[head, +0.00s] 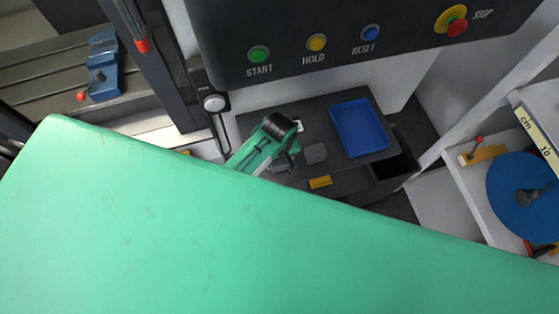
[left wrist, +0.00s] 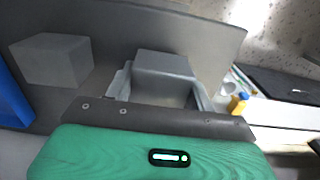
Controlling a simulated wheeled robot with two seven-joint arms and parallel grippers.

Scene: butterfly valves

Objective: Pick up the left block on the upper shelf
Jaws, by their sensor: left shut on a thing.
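My left gripper (head: 284,160) reaches over the dark grey upper shelf (head: 314,124) in the head view. In the left wrist view, its two fingers (left wrist: 161,92) are shut on a grey block (left wrist: 165,64), one finger on each side. That block is the left one; in the head view it is mostly hidden by the gripper. I cannot tell whether it touches the shelf. A second grey block (head: 316,153) sits on the shelf just right of the gripper, and shows at the left of the left wrist view (left wrist: 50,60). My right gripper is not in view.
A blue tray (head: 360,128) lies on the shelf right of the blocks. A yellow piece (head: 320,182) is at the shelf's front edge. A button panel (head: 300,58) hangs above the shelf. A blue disc (head: 515,205) stands at the right. My green arm fills the foreground.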

